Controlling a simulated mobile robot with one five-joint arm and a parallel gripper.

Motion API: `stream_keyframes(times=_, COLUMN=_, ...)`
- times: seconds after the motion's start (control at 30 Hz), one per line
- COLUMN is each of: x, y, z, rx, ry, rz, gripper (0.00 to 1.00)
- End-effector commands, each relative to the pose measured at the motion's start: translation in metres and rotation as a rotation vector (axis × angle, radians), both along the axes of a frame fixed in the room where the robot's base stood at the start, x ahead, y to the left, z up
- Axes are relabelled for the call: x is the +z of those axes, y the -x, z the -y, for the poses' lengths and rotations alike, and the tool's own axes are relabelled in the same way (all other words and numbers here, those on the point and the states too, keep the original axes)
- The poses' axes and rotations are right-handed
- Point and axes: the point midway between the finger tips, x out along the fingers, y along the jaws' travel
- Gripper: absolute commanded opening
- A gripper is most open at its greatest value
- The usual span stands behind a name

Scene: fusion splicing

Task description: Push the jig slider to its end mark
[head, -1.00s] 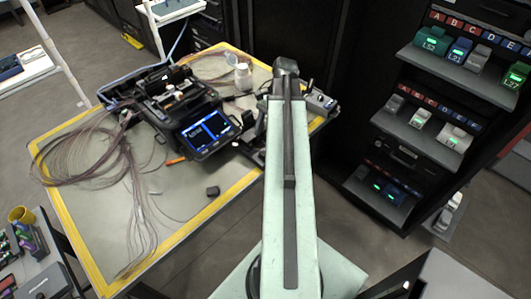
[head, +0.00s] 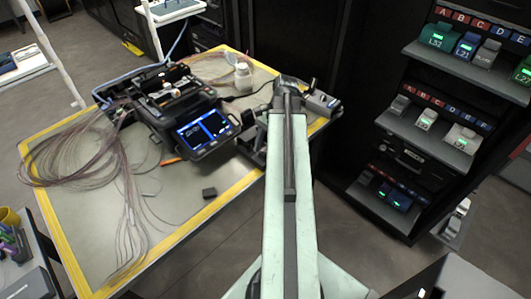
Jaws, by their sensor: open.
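My arm stretches forward over the right edge of the yellow-bordered work table. My gripper (head: 289,86) is at its far end, small and mostly hidden behind the wrist, so its fingertips do not show clearly. A small grey device (head: 321,103), perhaps the jig, sits at the table's far right corner, just right of my gripper. Whether they touch cannot be told. Its slider and end mark are too small to make out. Dark parts (head: 252,140) also show just left of my arm, partly covered by it.
A fusion splicer (head: 180,108) with a lit screen stands on the table (head: 185,200), left of my arm. Loose fibres (head: 75,155) spread left. A white bottle (head: 243,76) and a small black block (head: 209,193) are also there. A dark rack (head: 425,145) stands right.

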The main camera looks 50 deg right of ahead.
Motion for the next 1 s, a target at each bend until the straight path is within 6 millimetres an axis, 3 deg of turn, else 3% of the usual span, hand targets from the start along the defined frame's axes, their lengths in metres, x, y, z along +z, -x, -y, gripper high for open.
stream_keyframes(times=0.07, x=0.0012, y=0.0, z=0.0003, rx=0.0, ry=0.0, rz=0.0, gripper=0.49)
stream_keyframes(times=0.23, x=0.0012, y=0.0001, z=0.0005, rx=0.0, ry=0.0, rz=0.0, gripper=0.05)
stream_keyframes(times=0.27, x=0.0012, y=0.0001, z=0.0005, rx=0.0, ry=0.0, rz=0.0, gripper=0.0)
stream_keyframes(times=1.0, x=0.0012, y=0.0007, z=0.0011, rx=-0.001, ry=0.0, rz=0.001, gripper=0.0)
